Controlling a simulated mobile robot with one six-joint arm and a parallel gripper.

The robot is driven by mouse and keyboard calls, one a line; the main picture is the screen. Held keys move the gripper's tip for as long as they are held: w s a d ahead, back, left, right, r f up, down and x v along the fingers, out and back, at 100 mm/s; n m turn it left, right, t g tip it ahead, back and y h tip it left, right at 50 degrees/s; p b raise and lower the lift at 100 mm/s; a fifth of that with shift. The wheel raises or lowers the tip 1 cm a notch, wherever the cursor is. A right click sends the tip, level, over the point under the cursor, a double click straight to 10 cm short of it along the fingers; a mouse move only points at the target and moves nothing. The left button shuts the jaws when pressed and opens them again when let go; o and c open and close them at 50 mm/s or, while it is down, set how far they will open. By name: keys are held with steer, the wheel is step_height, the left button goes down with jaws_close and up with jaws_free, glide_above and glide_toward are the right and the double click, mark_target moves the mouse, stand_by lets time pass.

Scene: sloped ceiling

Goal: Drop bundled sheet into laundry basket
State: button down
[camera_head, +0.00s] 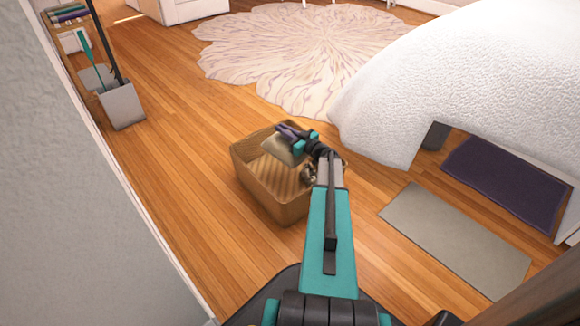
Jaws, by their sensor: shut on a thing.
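The laundry basket (258,186) is a tan, box-shaped open basket on the wooden floor, near the middle of the view. My gripper (292,134) is over the far part of the basket's opening. It is shut on a bundled sheet (283,150), a small pale beige bundle that hangs under the fingers. The bundle appears within the basket's outline, but I cannot tell its exact height against the rim. My arm covers the basket's right side. The part of the bundle behind the gripper is hidden.
A bed with a white textured cover (460,80) stands at the right. A grey mat (455,238) and a dark purple mat (505,183) lie beside it. A round patterned rug (290,50) lies beyond. A grey bin (121,105) stands at the left; the floor left of the basket is clear.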

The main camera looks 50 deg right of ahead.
steer(key=shift+f+p, duration=0.3)
steer(key=shift+f, duration=0.8)
steer(key=c, duration=1.8)
jaws_free()
steer(key=shift+o, duration=0.2)
steer(key=shift+r+p, duration=0.5)
steer(key=shift+r, duration=0.35)
step_height(320, 180, up, 2)
steer(key=shift+r+p, duration=0.15)
steer(key=shift+p, duration=0.4)
steer(key=s+a+r+p, duration=0.1)
steer(key=s+a+p, duration=0.2)
steer(key=s+a, duration=0.7)
steer(key=shift+s, duration=1.3)
